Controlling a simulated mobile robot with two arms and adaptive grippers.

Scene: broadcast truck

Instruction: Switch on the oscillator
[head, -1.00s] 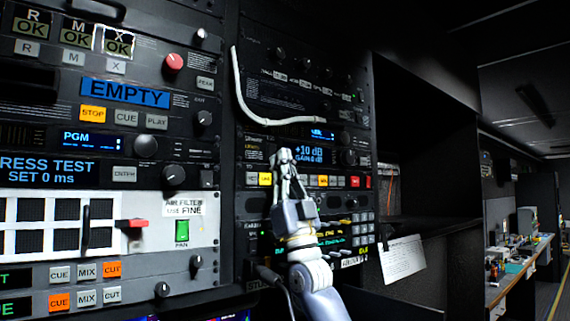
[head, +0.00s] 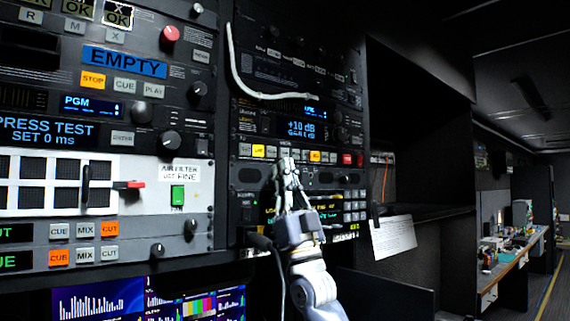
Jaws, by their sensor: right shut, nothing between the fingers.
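My right gripper (head: 287,166) is shut and empty, with its fingers pointing up in front of the right rack column. Its tips overlap the lower edge of a row of white, yellow and red buttons (head: 315,156) under a blue "+10 dB" display (head: 300,127). I cannot tell whether the tips touch the panel. Below that, a unit with a yellow-green display and a keypad (head: 354,205) is partly hidden behind the gripper. No label that I can read says which unit is the oscillator. My left gripper is not in view.
A white cable (head: 245,88) hangs across the upper right rack. The left rack holds a PGM display (head: 91,106), a red knob (head: 170,34) and a green switch (head: 178,195). Monitors (head: 150,300) are below. A dark shelf bay and a paper sheet (head: 393,238) are to the right.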

